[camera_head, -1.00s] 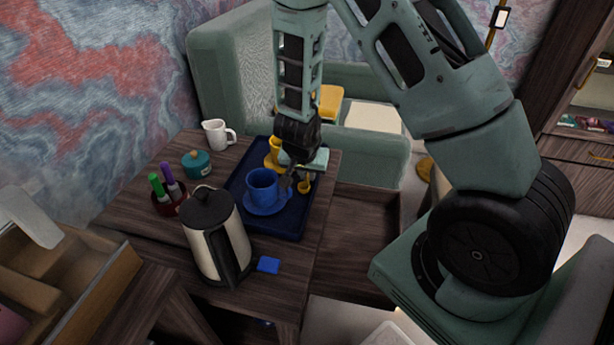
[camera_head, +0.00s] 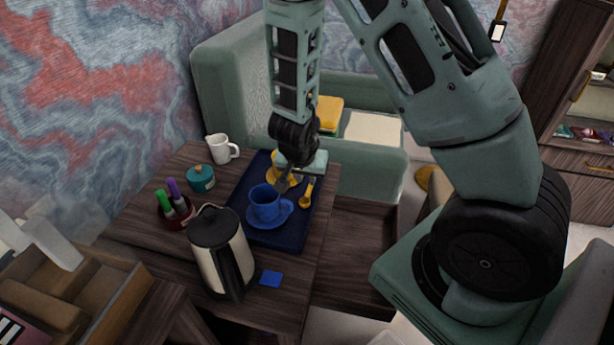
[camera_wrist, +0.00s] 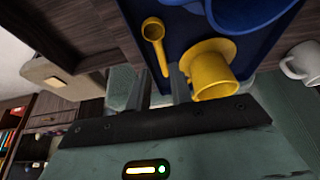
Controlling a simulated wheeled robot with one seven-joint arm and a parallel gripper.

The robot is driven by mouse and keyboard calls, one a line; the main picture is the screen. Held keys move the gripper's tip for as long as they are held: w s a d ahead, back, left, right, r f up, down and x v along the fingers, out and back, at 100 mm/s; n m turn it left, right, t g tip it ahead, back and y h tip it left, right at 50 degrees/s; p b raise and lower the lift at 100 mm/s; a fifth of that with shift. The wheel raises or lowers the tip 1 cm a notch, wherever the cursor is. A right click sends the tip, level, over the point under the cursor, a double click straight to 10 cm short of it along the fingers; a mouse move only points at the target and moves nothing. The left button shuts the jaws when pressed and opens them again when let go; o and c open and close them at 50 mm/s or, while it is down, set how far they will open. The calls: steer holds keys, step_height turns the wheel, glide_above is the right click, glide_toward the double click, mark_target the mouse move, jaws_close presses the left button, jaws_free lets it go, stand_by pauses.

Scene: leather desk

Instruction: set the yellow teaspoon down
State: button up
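The yellow teaspoon (camera_head: 307,193) lies on the dark blue tray (camera_head: 276,240), right of the blue cup (camera_head: 265,203). In the wrist view the teaspoon (camera_wrist: 154,34) shows whole, its bowl away from me and its handle pointing toward the gap between my fingers. My gripper (camera_head: 287,181) is above the far part of the tray, beside the yellow cup (camera_wrist: 211,76) on its yellow saucer. In the wrist view my gripper (camera_wrist: 160,88) has its fingers apart with nothing seen held between them. Whether the handle tip touches a finger is hard to tell.
A kettle (camera_head: 220,255), a blue block (camera_head: 271,279), a pen cup (camera_head: 175,212), a teal pot (camera_head: 200,178) and a white mug (camera_head: 221,149) stand around the tray. An open drawer (camera_head: 357,240) is at the right.

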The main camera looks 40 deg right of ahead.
steer(key=s+a+r+n+y+p, duration=0.1)
steer(key=s+a+r+n+y, duration=0.25)
steer(key=a+r, duration=0.5)
steer(key=s+a+r+n+y+p, duration=0.25)
steer(key=a+r+n, duration=0.2)
steer(key=a, duration=0.75)
steer(key=s+a+r+n+g+h, duration=0.1)
steer(key=s+r+n, duration=0.3)
steer(key=s, duration=0.4)
steer(key=s+r+n+g, duration=0.1)
steer(key=s+r+n, duration=0.3)
steer(key=s+n, duration=0.2)
steer(key=s+b, duration=0.1)
steer(key=s, duration=0.1)
steer(key=shift+s+a+r+g+h, duration=0.15)
steer(key=shift+s+a+g+h, duration=0.2)
steer(key=shift+a+g+h, duration=0.05)
steer(key=shift+r, duration=0.1)
